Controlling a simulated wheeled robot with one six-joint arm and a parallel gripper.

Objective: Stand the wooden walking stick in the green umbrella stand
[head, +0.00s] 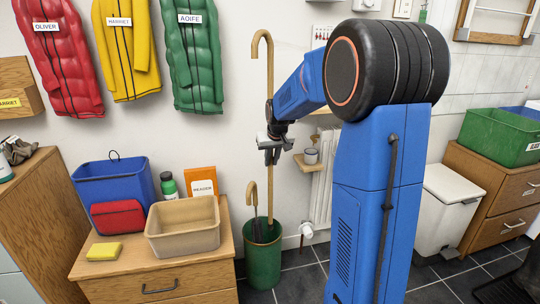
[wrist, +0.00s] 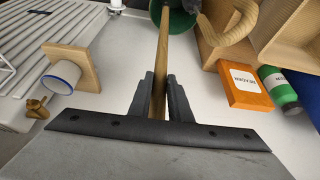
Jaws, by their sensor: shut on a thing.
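The wooden walking stick (head: 270,90) is upright, with its crook at the top, in front of the wall. My gripper (head: 272,154) is shut on its shaft around the middle, and the wrist view shows the shaft (wrist: 162,60) between both fingers (wrist: 159,80). The green umbrella stand (head: 263,268) is on the floor right of the wooden cabinet. The stick's lower part reaches the stand's mouth; I cannot tell how far its tip is inside. In the wrist view the shaft runs to the green stand (wrist: 181,22) at the top edge.
A dark umbrella with a wooden crook handle (head: 252,192) is in the stand, left of the stick. A small wall shelf (head: 308,164) with a mug (head: 311,156) and a radiator are close right. The cabinet (head: 215,275) holds a beige basin (head: 183,240) and an orange box (head: 201,182).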

